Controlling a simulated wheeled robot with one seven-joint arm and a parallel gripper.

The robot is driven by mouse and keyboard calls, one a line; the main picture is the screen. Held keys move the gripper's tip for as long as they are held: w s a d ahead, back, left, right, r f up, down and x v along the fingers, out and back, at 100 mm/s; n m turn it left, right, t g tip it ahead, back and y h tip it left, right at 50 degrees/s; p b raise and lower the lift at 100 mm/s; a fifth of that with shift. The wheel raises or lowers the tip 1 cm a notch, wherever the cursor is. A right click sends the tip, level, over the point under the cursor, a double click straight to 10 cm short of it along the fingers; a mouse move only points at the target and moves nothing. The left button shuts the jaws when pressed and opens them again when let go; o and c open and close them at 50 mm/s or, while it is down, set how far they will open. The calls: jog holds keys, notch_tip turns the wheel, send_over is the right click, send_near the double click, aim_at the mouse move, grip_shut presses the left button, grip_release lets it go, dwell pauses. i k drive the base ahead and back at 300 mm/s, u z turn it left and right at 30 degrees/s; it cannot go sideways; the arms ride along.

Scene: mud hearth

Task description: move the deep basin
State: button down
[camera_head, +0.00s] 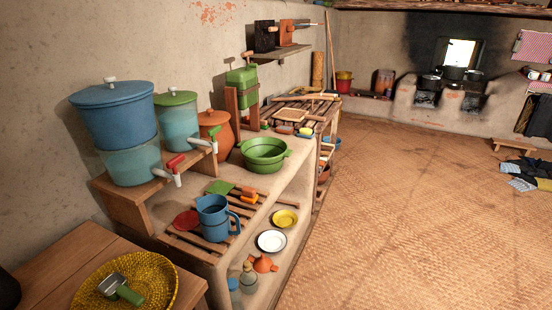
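A deep green basin (264,157) with side handles and ridged walls stands upright on the pale clay counter (285,193), towards its far end. Its open top faces up and I see nothing in it. My gripper is not in view.
Left of the basin stand an orange clay pot (215,133) and two water dispensers, one blue (117,115) and one green-lidded (178,122). A blue jug (214,219) stands on a slatted rack nearer me. A yellow woven tray (165,255) lies front left.

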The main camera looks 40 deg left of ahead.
aim_at(262, 155)
jog(key=u, duration=0.15)
jog(key=i, duration=1.2)
jog(key=u, duration=0.7)
jog(key=i, duration=0.95)
jog(key=u, duration=1.15)
jog(key=i, duration=0.65)
jog(key=u, duration=0.4)
